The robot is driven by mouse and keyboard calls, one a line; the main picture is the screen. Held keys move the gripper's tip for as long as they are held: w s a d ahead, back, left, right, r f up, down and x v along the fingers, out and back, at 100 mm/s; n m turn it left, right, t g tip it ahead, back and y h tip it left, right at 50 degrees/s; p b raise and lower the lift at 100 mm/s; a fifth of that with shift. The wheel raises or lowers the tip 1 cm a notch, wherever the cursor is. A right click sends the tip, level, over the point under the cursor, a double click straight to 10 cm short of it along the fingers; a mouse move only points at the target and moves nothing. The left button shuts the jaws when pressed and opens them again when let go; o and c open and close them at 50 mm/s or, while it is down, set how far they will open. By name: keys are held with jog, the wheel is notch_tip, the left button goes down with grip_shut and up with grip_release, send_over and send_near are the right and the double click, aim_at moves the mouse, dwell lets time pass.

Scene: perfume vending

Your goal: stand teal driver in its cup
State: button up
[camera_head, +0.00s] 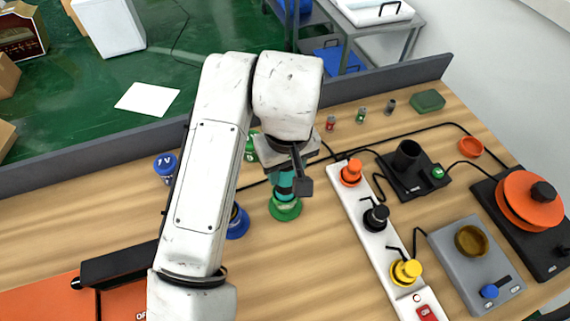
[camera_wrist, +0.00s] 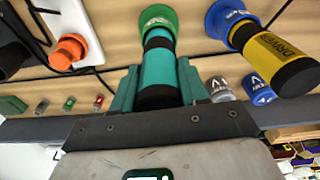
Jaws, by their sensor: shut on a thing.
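The teal driver (camera_head: 285,184) is upright between the fingers of my gripper (camera_head: 288,172). In the wrist view my gripper (camera_wrist: 158,85) is shut on the teal body of the driver (camera_wrist: 158,68), with a finger on each side. The driver's lower end meets the green cup (camera_head: 285,209), which stands on the table. In the wrist view the green cup (camera_wrist: 158,17) lines up with the driver's end. I cannot tell how deep the end sits inside it.
Beside it, a blue cup (camera_head: 238,222) holds a yellow driver (camera_wrist: 275,58); my arm partly hides them in the head view. A blue-lidded jar (camera_head: 165,167) stands left. A white strip with coloured knobs (camera_head: 376,232) lies right. Black cables cross the table.

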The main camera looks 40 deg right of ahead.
jog(key=shift+f+b, duration=0.45)
jog(key=shift+f, duration=0.3)
jog(key=o, duration=1.4)
jog(key=shift+c, duration=0.2)
jog(key=shift+r, duration=0.1)
jog(key=r, duration=1)
jog(key=shift+s+a+r+p, duration=0.1)
jog(key=shift+s+r+p, duration=0.2)
jog(key=shift+s, duration=0.1)
